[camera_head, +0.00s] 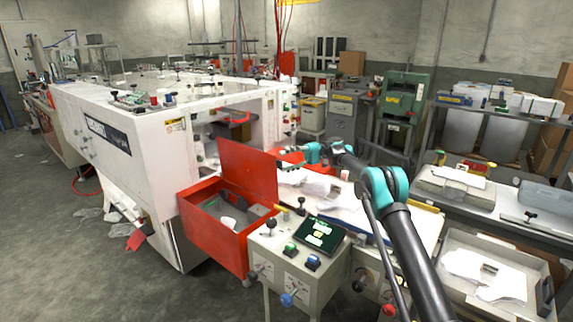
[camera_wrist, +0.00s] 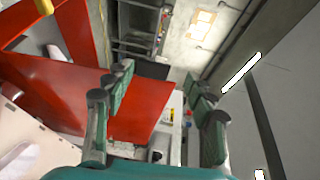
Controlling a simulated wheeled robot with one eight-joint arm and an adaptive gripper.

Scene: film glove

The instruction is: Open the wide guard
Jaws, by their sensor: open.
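The wide guard looks to be the broad red panel (camera_head: 246,170), standing raised and slightly tilted along the back of the open red box (camera_head: 222,240). In the wrist view the red panel (camera_wrist: 143,112) reaches from behind the left finger into the gap between the fingers. My gripper (camera_head: 285,157) is at the panel's upper right edge in the head view. Its fingers are spread apart in the wrist view (camera_wrist: 162,100), with nothing clamped between them. I cannot tell whether a finger touches the panel.
A white machine (camera_head: 165,140) stands left of and behind the box. A control console (camera_head: 298,262) with knobs and a dark screen stands in front. A table with white sheets (camera_head: 335,200) lies under my arm. Open floor (camera_head: 60,250) lies at the left.

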